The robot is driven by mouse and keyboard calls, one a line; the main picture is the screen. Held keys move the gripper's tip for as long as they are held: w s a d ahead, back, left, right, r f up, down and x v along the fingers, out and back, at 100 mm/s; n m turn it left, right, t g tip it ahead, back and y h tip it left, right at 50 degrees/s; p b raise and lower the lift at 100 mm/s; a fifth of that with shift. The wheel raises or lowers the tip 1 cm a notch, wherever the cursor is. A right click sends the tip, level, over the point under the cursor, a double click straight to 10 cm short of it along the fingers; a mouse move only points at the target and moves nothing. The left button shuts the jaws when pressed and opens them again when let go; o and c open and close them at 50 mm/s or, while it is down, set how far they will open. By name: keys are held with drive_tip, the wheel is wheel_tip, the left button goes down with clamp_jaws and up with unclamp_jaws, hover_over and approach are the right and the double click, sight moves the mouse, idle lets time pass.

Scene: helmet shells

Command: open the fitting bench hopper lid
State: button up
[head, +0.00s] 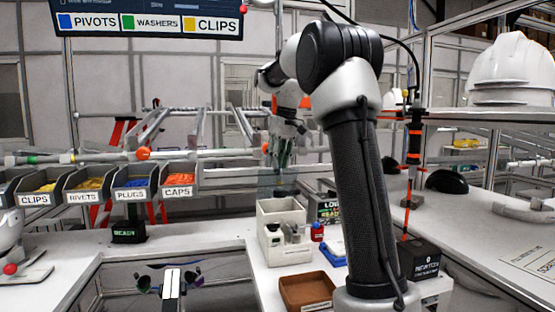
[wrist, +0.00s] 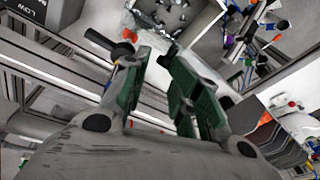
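My gripper (head: 283,158) points down over the back of the bench in the head view. In the wrist view its two green-padded fingers (wrist: 156,58) stand apart, with nothing seen held between them. A translucent grey-green box or panel (head: 278,184), possibly part of the hopper, is just below the gripper in the head view. In the wrist view an open-looking bin (wrist: 207,22) with dark small parts lies beyond the fingertips. A black knob (wrist: 122,51) shows beside the left finger; I cannot tell whether it belongs to the lid. The lid's position is unclear.
A beige divided caddy (head: 283,250) stands in front of the translucent box. A brown tray (head: 306,291) lies nearer. A dark-framed box marked LOW (head: 326,207) is to the right. Labelled part bins (head: 135,186) line the left. A white helmet (head: 511,70) sits on the right shelf.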

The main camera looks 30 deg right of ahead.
drive_tip(key=shift+o, duration=1.3)
drive_tip(key=shift+w+d+f, duration=0.1)
drive_tip(key=shift+w+f, duration=0.1)
drive_tip(key=shift+f, duration=0.3)
drive_tip(key=shift+w+f, duration=0.15)
drive_tip(key=shift+f, duration=0.35)
drive_tip(key=shift+r, duration=0.15)
drive_tip(key=shift+s, duration=0.1)
